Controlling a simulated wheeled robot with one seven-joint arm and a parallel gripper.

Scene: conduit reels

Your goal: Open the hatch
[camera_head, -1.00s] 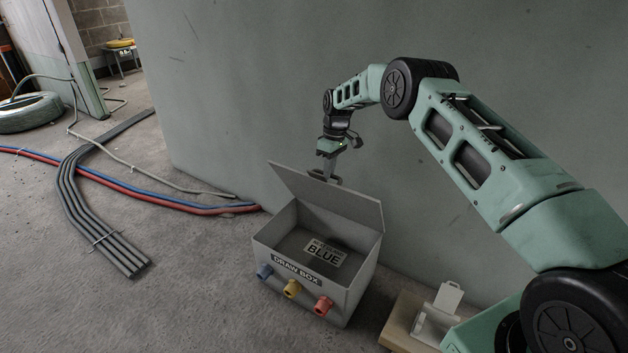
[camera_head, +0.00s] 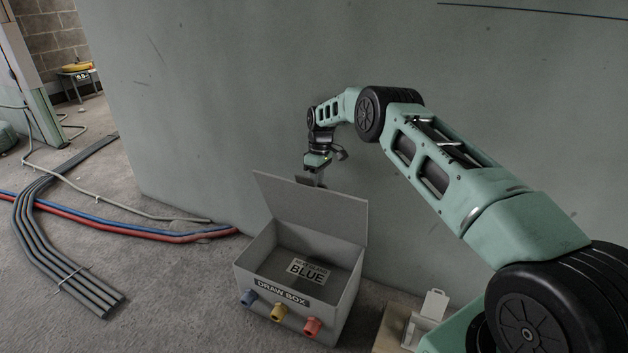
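The hatch (camera_head: 318,213) is the grey lid of the draw box (camera_head: 262,262). It stands raised at the back edge, leaning a little back, and the box is open at the top. A label with the word BLUE (camera_head: 308,271) shows inside. My gripper (camera_head: 312,181) is at the top edge of the hatch, toward the wall, and its fingertips are partly hidden behind the lid. I cannot tell whether it touches the lid or how far its fingers are apart.
A small white holder (camera_head: 428,318) stands on a wooden block to the right. Red and blue hoses (camera_head: 150,232) and grey conduits (camera_head: 60,255) lie on the floor at left. A wall (camera_head: 210,110) stands close behind the box.

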